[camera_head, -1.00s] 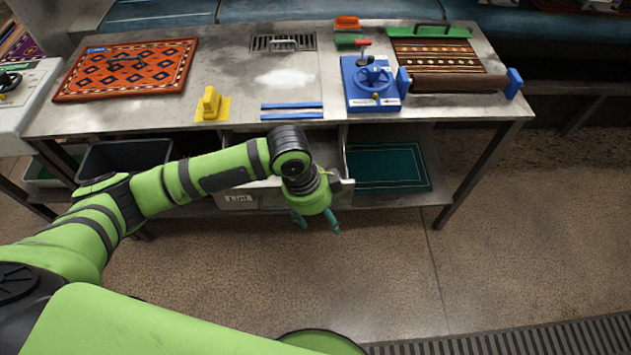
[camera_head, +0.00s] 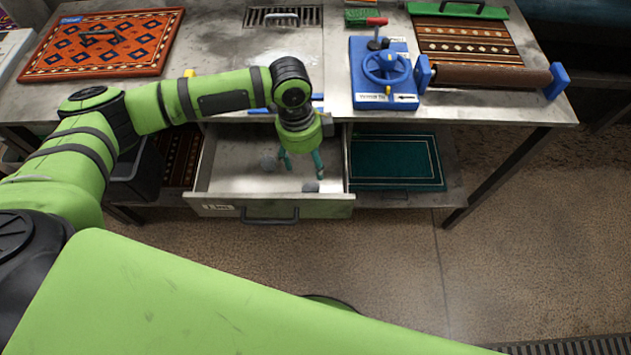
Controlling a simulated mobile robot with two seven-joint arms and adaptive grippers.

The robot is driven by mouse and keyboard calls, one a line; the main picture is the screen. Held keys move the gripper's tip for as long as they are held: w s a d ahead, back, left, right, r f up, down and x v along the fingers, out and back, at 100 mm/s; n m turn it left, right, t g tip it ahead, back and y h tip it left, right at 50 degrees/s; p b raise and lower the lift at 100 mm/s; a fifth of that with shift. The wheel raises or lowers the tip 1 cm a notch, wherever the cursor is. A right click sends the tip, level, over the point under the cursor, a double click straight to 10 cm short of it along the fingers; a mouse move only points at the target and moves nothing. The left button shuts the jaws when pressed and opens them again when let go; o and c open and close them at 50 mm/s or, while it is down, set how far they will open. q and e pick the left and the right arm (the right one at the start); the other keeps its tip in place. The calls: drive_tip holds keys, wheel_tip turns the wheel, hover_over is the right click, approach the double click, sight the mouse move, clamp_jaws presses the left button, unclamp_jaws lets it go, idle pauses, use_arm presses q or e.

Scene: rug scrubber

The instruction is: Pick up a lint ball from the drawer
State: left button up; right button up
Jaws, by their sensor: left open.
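The drawer (camera_head: 235,180) under the metal table is pulled open, with a labelled front and a dark handle. Two small grey lint balls lie on its floor: one lint ball (camera_head: 268,163) to the left of my gripper, and another lint ball (camera_head: 310,187) close to the drawer's front wall. My left gripper (camera_head: 302,168) is over the drawer, pointing down, with its teal fingers apart and nothing seen between them. The near lint ball shows just below the right fingertip; I cannot tell whether they touch. My right gripper is not in view.
The metal table (camera_head: 220,60) overhangs the drawer's back. On it are a patterned rug (camera_head: 125,60), a blue wheel device (camera_head: 383,75) and a rug roller (camera_head: 490,78). A teal mat (camera_head: 395,160) lies on the shelf right of the drawer. The floor in front is clear.

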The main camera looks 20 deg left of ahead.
sight(310, 187)
use_arm(q)
drive_tip(key=f+b, duration=0.1)
drive_tip(key=s+f+b, duration=0.1)
drive_tip(key=f, duration=0.1)
drive_tip(key=shift+f+b, duration=0.2)
drive_tip(key=shift+b, duration=0.1)
drive_tip(key=shift+d+f, duration=0.1)
drive_tip(key=shift+f, duration=0.5)
drive_tip(key=f, duration=0.1)
drive_tip(key=f+p, duration=0.1)
drive_tip(key=f, duration=0.3)
drive_tip(key=shift+d+f+p, duration=0.15)
drive_tip(key=shift+d+p, duration=0.1)
drive_tip(key=shift+p, duration=0.05)
drive_tip(key=shift+f, duration=0.35)
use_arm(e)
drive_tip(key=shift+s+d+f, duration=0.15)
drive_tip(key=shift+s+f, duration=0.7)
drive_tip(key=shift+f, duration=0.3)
use_arm(q)
drive_tip(key=shift+c, duration=0.4)
drive_tip(key=c, duration=0.8)
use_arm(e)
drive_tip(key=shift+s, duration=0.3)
